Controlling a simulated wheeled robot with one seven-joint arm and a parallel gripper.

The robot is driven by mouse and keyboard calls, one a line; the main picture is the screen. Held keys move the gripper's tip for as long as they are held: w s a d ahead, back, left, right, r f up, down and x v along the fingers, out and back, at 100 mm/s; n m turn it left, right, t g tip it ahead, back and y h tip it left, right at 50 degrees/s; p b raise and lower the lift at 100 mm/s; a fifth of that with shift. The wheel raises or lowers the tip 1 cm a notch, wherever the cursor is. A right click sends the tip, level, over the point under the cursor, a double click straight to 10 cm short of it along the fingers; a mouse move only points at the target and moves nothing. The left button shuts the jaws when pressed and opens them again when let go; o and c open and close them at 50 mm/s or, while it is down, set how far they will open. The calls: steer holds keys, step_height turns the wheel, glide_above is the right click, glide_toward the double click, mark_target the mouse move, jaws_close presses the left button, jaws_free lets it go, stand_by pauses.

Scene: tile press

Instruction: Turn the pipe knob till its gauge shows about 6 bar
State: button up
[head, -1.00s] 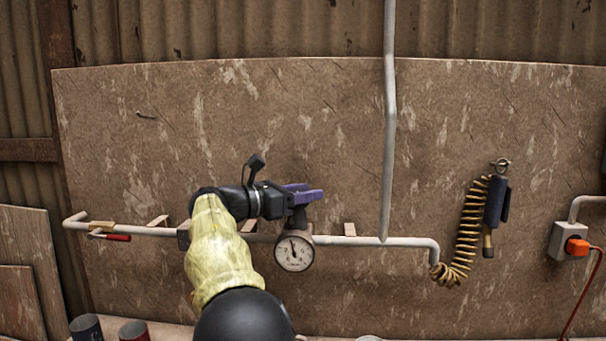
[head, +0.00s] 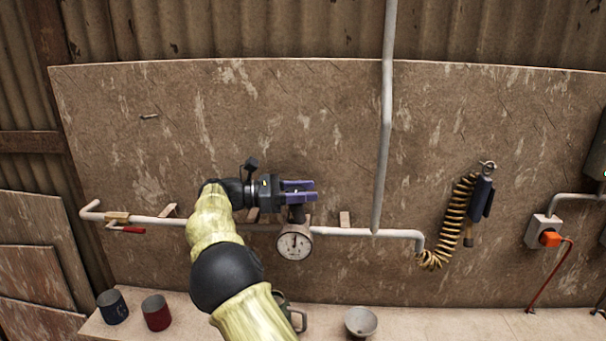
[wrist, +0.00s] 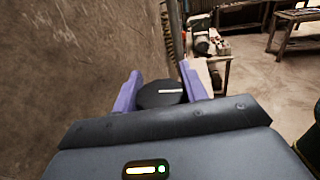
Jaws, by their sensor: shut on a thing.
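My gripper (head: 299,191) has purple fingers and is at the pipe, just above the gauge. In the wrist view, my gripper (wrist: 160,92) is shut on a dark round knob (wrist: 161,95) with a white line on its top. In the head view the fingers mostly hide the knob. The round white gauge (head: 294,246) hangs on the pipe directly below the gripper. Its needle stands close to upright; the numbers are too small to read. The grey pipe (head: 350,232) runs across the board.
A red-handled valve (head: 131,230) sits on the pipe at left. A blue mug (head: 112,307), a red mug (head: 157,312) and a bowl (head: 361,321) stand on the shelf below.

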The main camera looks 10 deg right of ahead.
steer(key=shift+s+r+m+g+y+p, duration=0.15)
steer(key=shift+m+g+p, duration=0.55)
steer(key=shift+p, duration=1.45)
steer(key=shift+m+g+y+p, duration=0.3)
steer(key=shift+g+p, duration=0.6)
steer(key=shift+p, duration=1.25)
steer(key=shift+s+r+m+g+y+p, duration=0.15)
steer(key=shift+m+g+p, duration=0.55)
steer(key=shift+p, duration=1.45)
steer(key=shift+f+g+p, duration=0.2)
steer(key=shift+g+p, duration=0.3)
steer(key=shift+p, duration=0.75)
steer(key=shift+a+f+m+g+y+p, duration=0.1)
steer(key=shift+f+m+g+y+p, duration=0.1)
steer(key=shift+m+g+y+p, duration=0.15)
steer(key=o, duration=1)
steer(key=shift+r, duration=0.1)
step_height(320, 180, up, 10)
steer(key=shift+f, duration=0.1)
